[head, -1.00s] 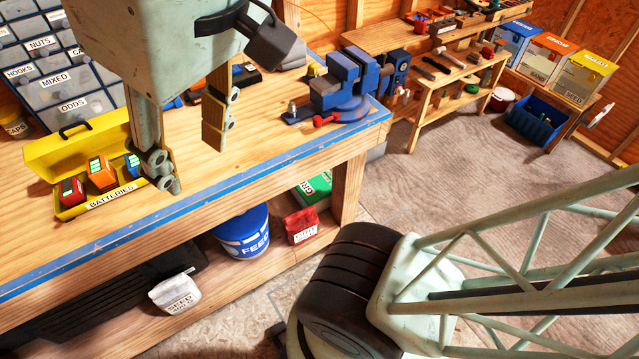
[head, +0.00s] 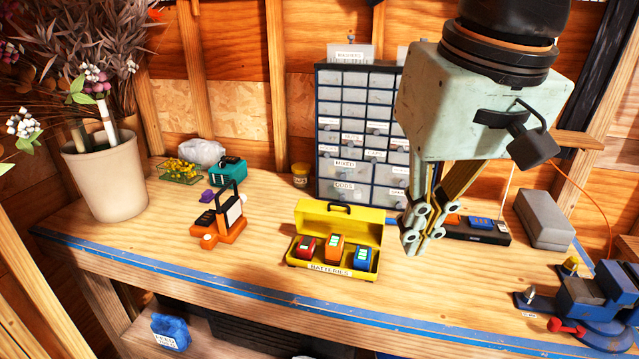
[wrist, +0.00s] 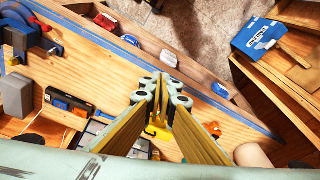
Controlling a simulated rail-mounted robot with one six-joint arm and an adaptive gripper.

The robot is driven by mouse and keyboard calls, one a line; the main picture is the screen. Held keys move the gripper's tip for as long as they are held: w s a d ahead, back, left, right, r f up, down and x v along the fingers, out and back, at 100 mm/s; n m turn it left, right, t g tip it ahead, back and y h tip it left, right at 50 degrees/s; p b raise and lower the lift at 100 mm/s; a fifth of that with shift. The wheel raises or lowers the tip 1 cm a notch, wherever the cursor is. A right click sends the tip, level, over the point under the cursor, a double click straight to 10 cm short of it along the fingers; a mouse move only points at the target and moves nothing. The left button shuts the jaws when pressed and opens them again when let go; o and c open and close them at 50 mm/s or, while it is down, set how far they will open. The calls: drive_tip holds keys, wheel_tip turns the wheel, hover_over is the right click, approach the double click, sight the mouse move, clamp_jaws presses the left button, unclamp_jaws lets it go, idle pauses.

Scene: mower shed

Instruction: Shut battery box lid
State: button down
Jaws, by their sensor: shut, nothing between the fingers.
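The yellow battery box (head: 330,268) stands on the workbench below the drawer cabinet, its front labelled BATTERIES. Its lid (head: 340,222) is open, upright at the back with a black handle on top. Three batteries sit inside: a red one (head: 306,246), an orange one (head: 334,246) and a blue one (head: 361,258). My gripper (head: 412,240) is shut and empty, pointing down to the right of the box and apart from it in the head view. In the wrist view my gripper (wrist: 165,88) covers most of the box; only bits of yellow (wrist: 158,130) show behind the fingers.
A drawer cabinet (head: 355,178) stands behind the box. An orange tool (head: 222,226) and a potted plant (head: 105,180) are to the left. A charger strip (head: 474,234), a grey block (head: 544,220) and a blue vise (head: 595,290) are to the right. Bench in front of the box is clear.

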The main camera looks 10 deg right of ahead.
drive_tip(key=w+d+r+m+g+p, duration=0.1)
drive_tip(key=w+r+g+p, duration=0.15)
drive_tip(key=w, duration=1.15)
drive_tip(key=w+d+r+m+g+p, duration=0.1)
drive_tip(key=w+r+p, duration=0.25)
drive_tip(key=w, duration=1.15)
drive_tip(key=w+d+f+m+g+y+p, duration=0.1)
drive_tip(key=w+d+f+p, duration=0.1)
drive_tip(key=w+f, duration=0.5)
drive_tip(key=w+d+f+m+g+y+p, duration=0.1)
drive_tip(key=w+d+f+g+p, duration=0.1)
drive_tip(key=w+f, duration=0.6)
drive_tip(key=shift+w+d+m+p, duration=0.45)
drive_tip(key=shift+w+p, duration=0.8)
drive_tip(key=shift+w, duration=2.5)
drive_tip(key=shift+f, duration=0.15)
drive_tip(key=shift+s+a+f+p, duration=0.2)
drive_tip(key=shift+s+a+f, duration=0.4)
drive_tip(key=shift+s+f, duration=0.85)
drive_tip(key=shift+s+a+f+p, duration=0.15)
drive_tip(key=shift+s+a+f, duration=0.55)
drive_tip(key=shift+f, duration=1.3)
drive_tip(key=shift+s+a+f+p, duration=0.2)
drive_tip(key=shift+s+a+f, duration=0.3)
drive_tip(key=shift+s+f, duration=1)
drive_tip(key=shift+w+f, duration=0.25)
drive_tip(key=shift+f, duration=0.05)
